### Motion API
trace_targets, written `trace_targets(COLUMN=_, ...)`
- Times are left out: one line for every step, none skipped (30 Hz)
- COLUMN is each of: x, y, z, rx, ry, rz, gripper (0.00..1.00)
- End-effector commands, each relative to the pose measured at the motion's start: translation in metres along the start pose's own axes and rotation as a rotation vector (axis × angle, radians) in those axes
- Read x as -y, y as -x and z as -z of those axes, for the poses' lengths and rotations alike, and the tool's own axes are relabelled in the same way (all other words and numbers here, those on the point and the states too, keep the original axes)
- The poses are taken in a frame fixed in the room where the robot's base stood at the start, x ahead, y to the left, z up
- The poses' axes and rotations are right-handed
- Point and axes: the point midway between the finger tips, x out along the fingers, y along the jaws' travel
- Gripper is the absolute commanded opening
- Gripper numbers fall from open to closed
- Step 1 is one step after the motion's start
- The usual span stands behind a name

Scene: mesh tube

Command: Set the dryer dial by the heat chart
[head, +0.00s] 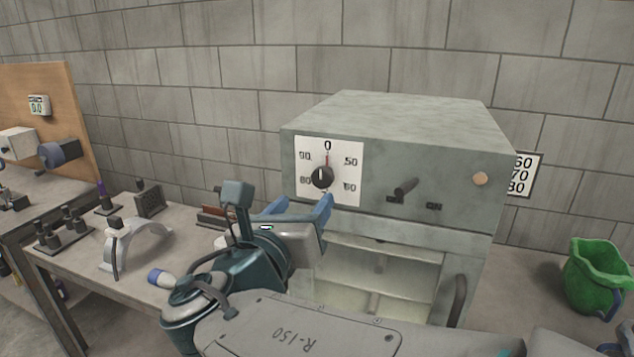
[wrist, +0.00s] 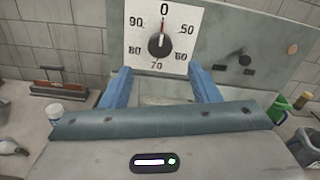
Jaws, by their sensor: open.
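The dryer (head: 400,135) is a grey-green box on the bench with an open compartment below. Its white dial plate (head: 350,150) carries numbers; 0 is at the top, and the wrist view shows 90, 80, 70, 60 and 50 around the rest. The black dial knob (head: 322,177) has its mark up at 0; it also shows in the wrist view (wrist: 158,46). The heat chart (head: 524,174) is a sign on the wall, partly hidden behind the dryer; 60, 70 and 80 show. My gripper (head: 297,207) is open and empty, its blue fingers below and in front of the dial (wrist: 160,88).
A small lever (head: 403,190) and a round tan button (head: 480,179) are on the dryer front. A green jug (head: 597,275) stands at right. The left bench (head: 75,268) holds an arched stand (head: 137,244) and several small tools.

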Motion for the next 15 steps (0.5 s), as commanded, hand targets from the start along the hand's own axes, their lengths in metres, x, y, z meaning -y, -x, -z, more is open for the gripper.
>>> trace_targets(x=0.0, y=-0.012, z=-0.001, rx=-0.003, ry=0.0, rz=0.002, gripper=0.55)
trace_targets(x=0.001, y=-0.018, z=-0.001, rx=-0.004, ry=-0.001, rz=0.003, gripper=0.55)
trace_targets(x=0.001, y=-0.027, z=-0.001, rx=-0.003, ry=0.001, rz=0.003, gripper=0.55)
trace_targets(x=0.0, y=-0.033, z=0.0, rx=-0.004, ry=0.0, rz=0.003, gripper=0.55)
trace_targets(x=0.0, y=-0.039, z=-0.001, rx=-0.003, ry=-0.001, rz=0.003, gripper=0.55)
trace_targets(x=0.0, y=-0.046, z=-0.001, rx=-0.003, ry=-0.002, rz=0.002, gripper=0.55)
trace_targets(x=0.0, y=-0.051, z=0.0, rx=-0.004, ry=-0.001, rz=0.002, gripper=0.55)
trace_targets(x=0.001, y=-0.055, z=0.0, rx=-0.003, ry=0.0, rz=0.002, gripper=0.55)
trace_targets(x=0.0, y=-0.061, z=0.0, rx=-0.003, ry=-0.001, rz=0.002, gripper=0.55)
trace_targets(x=0.0, y=-0.064, z=0.0, rx=-0.003, ry=-0.001, rz=0.002, gripper=0.55)
trace_targets(x=0.0, y=-0.068, z=0.0, rx=-0.002, ry=-0.002, rz=0.001, gripper=0.55)
trace_targets(x=0.0, y=-0.071, z=0.0, rx=-0.002, ry=-0.002, rz=0.002, gripper=0.55)
trace_targets(x=0.0, y=-0.073, z=0.0, rx=-0.003, ry=-0.003, rz=0.002, gripper=0.55)
trace_targets(x=0.0, y=-0.075, z=0.0, rx=-0.002, ry=-0.002, rz=0.001, gripper=0.55)
trace_targets(x=0.0, y=-0.077, z=0.0, rx=-0.002, ry=-0.002, rz=0.001, gripper=0.55)
